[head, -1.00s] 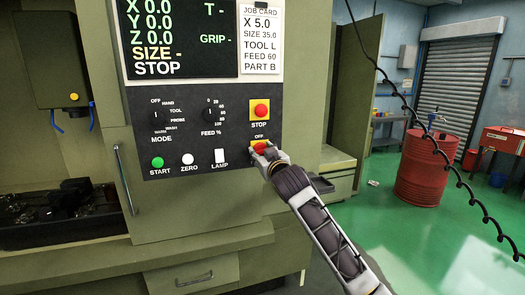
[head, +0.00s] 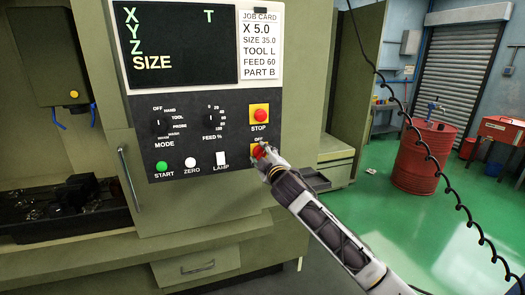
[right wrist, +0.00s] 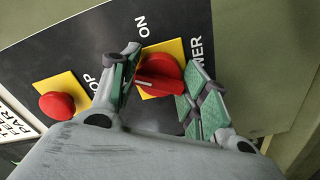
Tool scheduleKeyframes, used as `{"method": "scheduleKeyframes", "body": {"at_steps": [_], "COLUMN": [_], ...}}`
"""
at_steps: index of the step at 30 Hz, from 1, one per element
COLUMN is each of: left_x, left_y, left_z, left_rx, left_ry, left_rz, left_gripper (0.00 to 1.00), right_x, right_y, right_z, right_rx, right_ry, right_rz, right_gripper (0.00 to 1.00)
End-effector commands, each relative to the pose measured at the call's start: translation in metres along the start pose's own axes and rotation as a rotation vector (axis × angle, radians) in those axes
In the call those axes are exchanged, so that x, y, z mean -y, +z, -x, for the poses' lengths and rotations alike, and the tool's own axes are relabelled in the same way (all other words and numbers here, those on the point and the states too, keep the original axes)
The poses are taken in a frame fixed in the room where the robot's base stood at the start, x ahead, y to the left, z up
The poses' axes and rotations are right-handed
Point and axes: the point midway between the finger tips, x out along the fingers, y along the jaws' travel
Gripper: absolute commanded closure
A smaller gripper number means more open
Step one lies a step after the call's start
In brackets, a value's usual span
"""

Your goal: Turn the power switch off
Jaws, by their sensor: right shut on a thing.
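The power switch is a red rotary knob on a yellow plate, low on the right of the control panel; the knob (head: 257,153) is partly hidden by my gripper in the head view. An OFF label shows above it. In the right wrist view the red knob (right wrist: 163,72) sits between my two fingers, with ON and part of POWER readable beside the plate. My right gripper (head: 267,156) is shut on the knob; its fingers (right wrist: 160,85) flank it in the wrist view. My left gripper is not in view.
A red STOP button (head: 260,114) on a yellow plate is just above the switch. MODE and FEED dials, START, ZERO and LAMP controls are to the left. The display (head: 180,45) shows X, Y, Z, SIZE and T. A red barrel (head: 425,157) stands farther right.

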Motion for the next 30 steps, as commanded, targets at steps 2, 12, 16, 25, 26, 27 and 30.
{"method": "scheduleKeyframes", "body": {"at_steps": [2, 12, 16, 25, 26, 27, 30], "left_x": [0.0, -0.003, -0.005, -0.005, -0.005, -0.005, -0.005], "left_y": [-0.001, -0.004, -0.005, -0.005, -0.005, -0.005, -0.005], "left_z": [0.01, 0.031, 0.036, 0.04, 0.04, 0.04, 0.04], "left_rx": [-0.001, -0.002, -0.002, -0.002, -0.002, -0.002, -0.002], "left_ry": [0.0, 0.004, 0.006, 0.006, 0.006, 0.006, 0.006], "left_rz": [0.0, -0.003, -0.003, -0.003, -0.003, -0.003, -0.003], "left_gripper": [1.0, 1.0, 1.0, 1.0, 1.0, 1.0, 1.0], "right_x": [-0.002, -0.002, -0.002, -0.001, -0.001, -0.001, 0.0], "right_y": [-0.001, -0.001, -0.001, 0.0, 0.0, 0.0, 0.0], "right_z": [0.0, 0.0, 0.0, 0.0, 0.0, 0.0, 0.0], "right_rx": [0.002, 0.002, 0.001, 0.001, 0.001, 0.001, 0.001], "right_ry": [-0.003, -0.002, -0.003, -0.002, -0.002, -0.002, -0.002], "right_rz": [0.067, 0.348, 0.44, 0.567, 0.573, 0.579, 0.587], "right_gripper": [0.78, 0.78, 0.78, 0.78, 0.78, 0.78, 0.78]}}
